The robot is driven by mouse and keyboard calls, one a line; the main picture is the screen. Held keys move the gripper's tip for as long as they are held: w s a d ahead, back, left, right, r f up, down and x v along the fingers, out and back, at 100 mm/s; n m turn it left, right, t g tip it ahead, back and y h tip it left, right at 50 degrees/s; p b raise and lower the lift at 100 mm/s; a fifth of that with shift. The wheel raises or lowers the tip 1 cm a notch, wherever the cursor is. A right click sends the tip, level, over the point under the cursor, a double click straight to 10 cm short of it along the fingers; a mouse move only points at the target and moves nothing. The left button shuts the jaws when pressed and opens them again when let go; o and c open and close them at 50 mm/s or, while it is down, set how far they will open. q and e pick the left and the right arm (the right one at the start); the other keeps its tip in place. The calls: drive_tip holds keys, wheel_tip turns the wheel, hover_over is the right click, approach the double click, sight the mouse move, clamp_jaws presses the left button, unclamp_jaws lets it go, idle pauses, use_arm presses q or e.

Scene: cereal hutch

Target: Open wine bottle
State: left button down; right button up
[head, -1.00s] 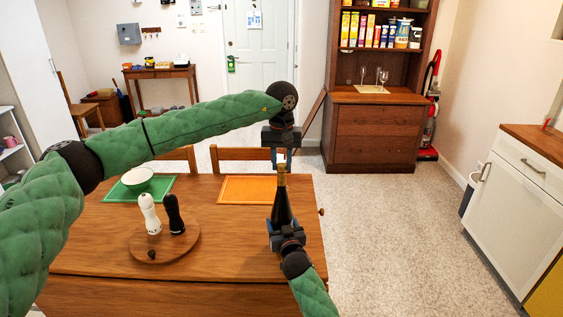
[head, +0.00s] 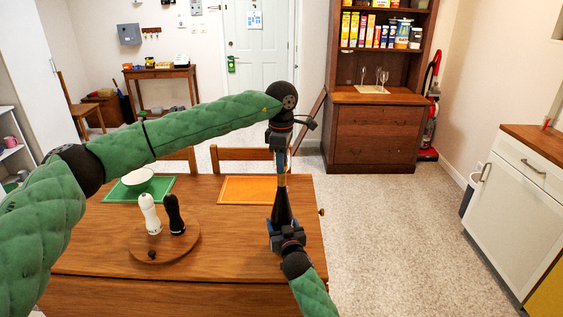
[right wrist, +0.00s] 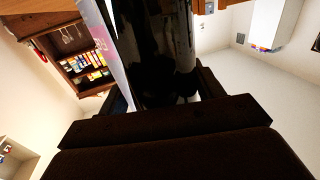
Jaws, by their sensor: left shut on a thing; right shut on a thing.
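The dark wine bottle (head: 282,207) stands upright over the right part of the wooden table. My right gripper (head: 285,230) is shut around its lower body; the bottle also fills the middle of the right wrist view (right wrist: 152,45). My left gripper (head: 281,168) points straight down from above, in line with the bottle, with its fingers at the top of the neck. It is shut on the cork there, which the fingers hide. I cannot tell whether the cork is still seated in the neck.
The wooden table (head: 90,247) holds a round board (head: 138,247) with a white mill (head: 149,214) and a black mill (head: 174,214). A bowl (head: 137,179) sits on a green mat (head: 113,194); an orange mat (head: 245,190) lies near the bottle. A hutch (head: 372,137) with glasses stands behind.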

use_arm(q)
drive_tip(key=n, duration=2)
drive_tip(key=shift+n, duration=0.3)
drive_tip(key=n, duration=0.4)
drive_tip(key=shift+r, duration=0.1)
drive_tip(key=n, duration=0.8)
drive_tip(key=shift+n, duration=0.4)
